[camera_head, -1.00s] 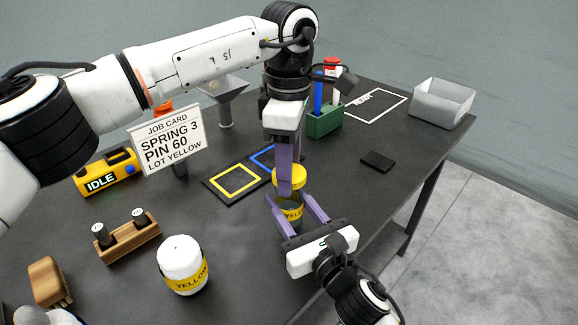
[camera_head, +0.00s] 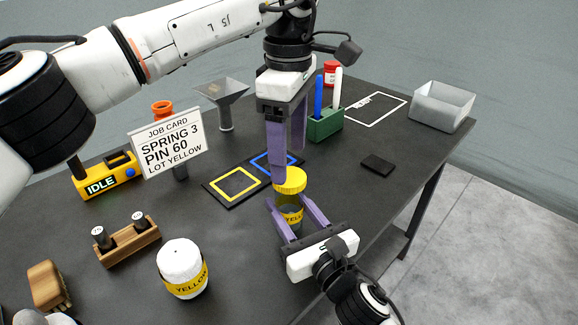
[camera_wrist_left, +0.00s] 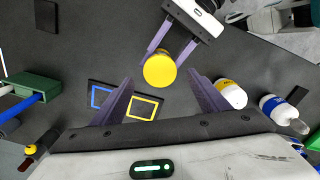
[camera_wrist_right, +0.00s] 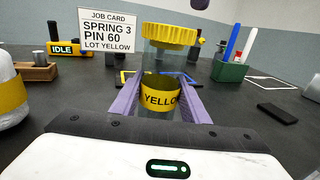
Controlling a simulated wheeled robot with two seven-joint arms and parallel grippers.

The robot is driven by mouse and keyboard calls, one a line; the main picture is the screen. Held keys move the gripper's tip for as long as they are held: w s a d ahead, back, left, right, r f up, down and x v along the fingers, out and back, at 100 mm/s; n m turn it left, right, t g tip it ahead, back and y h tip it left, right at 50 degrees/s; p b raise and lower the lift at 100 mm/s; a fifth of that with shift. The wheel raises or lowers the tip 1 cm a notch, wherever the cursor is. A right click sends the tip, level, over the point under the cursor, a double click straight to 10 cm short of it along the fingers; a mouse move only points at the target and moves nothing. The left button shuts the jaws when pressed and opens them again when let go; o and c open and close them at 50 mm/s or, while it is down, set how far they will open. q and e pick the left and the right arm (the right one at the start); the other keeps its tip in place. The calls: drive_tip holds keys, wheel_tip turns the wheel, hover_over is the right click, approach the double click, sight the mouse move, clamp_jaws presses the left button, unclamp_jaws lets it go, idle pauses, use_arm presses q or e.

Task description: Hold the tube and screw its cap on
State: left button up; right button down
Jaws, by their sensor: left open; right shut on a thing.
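The clear tube (camera_wrist_right: 162,82) stands upright with a yellow label band and dark contents low inside. Its yellow cap (camera_head: 290,180) sits on top; I cannot tell how tight it is. The cap shows from above in the left wrist view (camera_wrist_left: 160,70). My right gripper (camera_head: 293,212) is shut on the tube's sides, below the cap. My left gripper (camera_head: 284,172) points down just above and behind the cap. Its fingers are spread and empty; in the left wrist view (camera_wrist_left: 160,90) the cap lies beyond and between them.
A white yellow-labelled jar (camera_head: 182,266) and a wooden holder (camera_head: 130,240) stand to the left. A mat with yellow and blue squares (camera_head: 232,184) lies behind the tube. A green pen box (camera_head: 324,125), grey bin (camera_head: 442,105) and black pad (camera_head: 378,163) are farther right. A job card (camera_head: 168,142) stands back left.

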use_arm(q)
wheel_tip(320, 180, up, 7)
idle(0.3)
drive_tip(key=shift+r, duration=0.1)
use_arm(e)
drive_tip(key=c, duration=0.9)
unclamp_jaws()
drive_tip(key=shift+c, duration=0.2)
use_arm(q)
drive_tip(key=shift+f+b, duration=0.4)
use_arm(e)
drive_tip(key=v, duration=1)
drive_tip(key=shift+s, duration=0.15)
use_arm(q)
drive_tip(key=shift+f, duration=0.1)
